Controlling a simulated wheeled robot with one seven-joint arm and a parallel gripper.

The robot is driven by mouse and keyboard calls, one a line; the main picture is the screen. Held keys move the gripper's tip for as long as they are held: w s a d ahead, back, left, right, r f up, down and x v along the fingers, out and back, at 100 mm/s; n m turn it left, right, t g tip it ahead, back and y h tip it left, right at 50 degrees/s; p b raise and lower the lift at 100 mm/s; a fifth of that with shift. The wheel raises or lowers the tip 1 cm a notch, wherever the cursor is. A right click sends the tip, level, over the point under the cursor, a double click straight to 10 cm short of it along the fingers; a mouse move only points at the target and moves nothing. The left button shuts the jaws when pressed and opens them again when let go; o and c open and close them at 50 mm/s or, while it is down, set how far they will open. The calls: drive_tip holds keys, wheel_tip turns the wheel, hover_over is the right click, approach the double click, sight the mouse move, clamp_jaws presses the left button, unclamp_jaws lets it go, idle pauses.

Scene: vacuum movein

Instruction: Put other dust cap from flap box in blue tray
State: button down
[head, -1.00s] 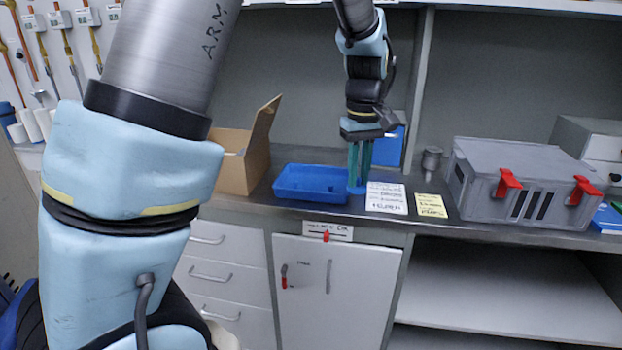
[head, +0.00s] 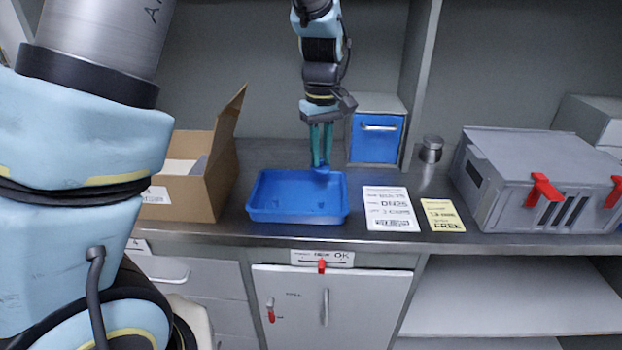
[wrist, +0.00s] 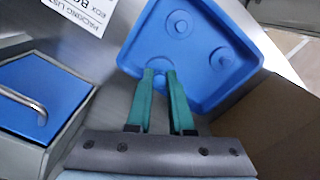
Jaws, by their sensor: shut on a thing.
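My gripper (head: 321,163) is shut on a small blue dust cap (head: 322,169), held at the fingertips over the back right part of the blue tray (head: 256,210). In the wrist view the green fingertips (wrist: 160,72) reach over the near rim of the tray (wrist: 150,25), and the cap (wrist: 159,63) is mostly lost against the blue. Two round blue cap-like shapes (wrist: 180,23) (wrist: 222,59) show on the tray floor. A grey box with a blue handled front (head: 376,138) stands behind right of the tray; its front appears closed.
An open cardboard box (head: 190,195) stands left of the tray with a raised flap. White and yellow cards (head: 390,209) lie to the right. A metal cylinder (head: 431,149) and a grey case with red latches (head: 530,180) stand farther right.

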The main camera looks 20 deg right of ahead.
drive_tip(key=shift+f+p, duration=0.4)
drive_tip(key=shift+f, duration=2.75)
drive_tip(key=c, duration=0.8)
unclamp_jaws()
drive_tip(key=shift+f, duration=0.1)
wheel_tip(320, 180, up, 12)
drive_tip(key=shift+r+b, duration=0.15)
drive_tip(key=shift+b, duration=0.6)
